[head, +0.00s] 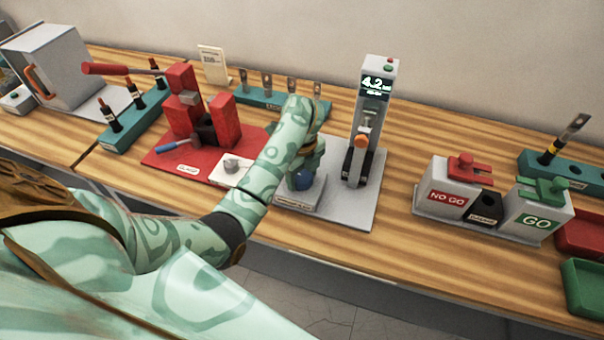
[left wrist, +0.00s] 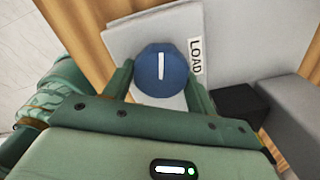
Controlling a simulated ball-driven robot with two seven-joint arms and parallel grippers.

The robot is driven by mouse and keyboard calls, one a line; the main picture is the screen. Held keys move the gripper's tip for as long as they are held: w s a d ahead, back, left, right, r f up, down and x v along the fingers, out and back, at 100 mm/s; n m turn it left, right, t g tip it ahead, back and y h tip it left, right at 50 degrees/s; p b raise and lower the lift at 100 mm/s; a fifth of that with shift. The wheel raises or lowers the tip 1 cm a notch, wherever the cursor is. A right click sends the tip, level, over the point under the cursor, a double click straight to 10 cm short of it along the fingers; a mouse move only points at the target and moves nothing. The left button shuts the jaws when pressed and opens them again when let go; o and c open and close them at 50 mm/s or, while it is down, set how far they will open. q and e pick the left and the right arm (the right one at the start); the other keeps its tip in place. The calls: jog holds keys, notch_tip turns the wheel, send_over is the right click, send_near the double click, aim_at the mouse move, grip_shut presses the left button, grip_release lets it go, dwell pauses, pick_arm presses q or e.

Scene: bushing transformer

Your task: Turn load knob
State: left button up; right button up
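The load knob (left wrist: 161,72) is a blue round knob with a white line that points nearly straight up in the left wrist view. It sits on a light grey base beside a LOAD label (left wrist: 196,57). In the head view the knob (head: 302,180) is partly hidden by my left gripper (head: 308,170). My left gripper (left wrist: 160,84) has one finger on each side of the knob, very close to it. I cannot tell whether the fingers press on it. The tester's display (head: 376,86) reads about 4.2. My right gripper is not in view.
A red press (head: 195,120) on a red base stands left of my left arm. The grey tester column (head: 370,140) rises just right of the knob. NO GO (head: 447,190) and GO (head: 538,212) boxes stand farther right. Teal racks (head: 262,98) are behind.

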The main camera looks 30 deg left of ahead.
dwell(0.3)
pick_arm(q)
jog(key=m+p, duration=0.2)
jog(key=m, duration=0.1)
jog(key=shift+r+m, duration=0.15)
jog(key=shift+m, duration=0.15)
jog(key=m+p, duration=0.3)
jog(key=m, duration=0.3)
jog(key=shift+s+a, duration=0.1)
jog(key=m+p, duration=0.2)
jog(key=m, duration=0.3)
jog(key=shift+a+m, duration=0.1)
jog(key=shift+m, duration=0.3)
jog(key=m+p, duration=0.2)
jog(key=m, duration=0.2)
jog(key=shift+a+m, duration=0.1)
jog(key=shift+m, duration=0.3)
jog(key=o, duration=1)
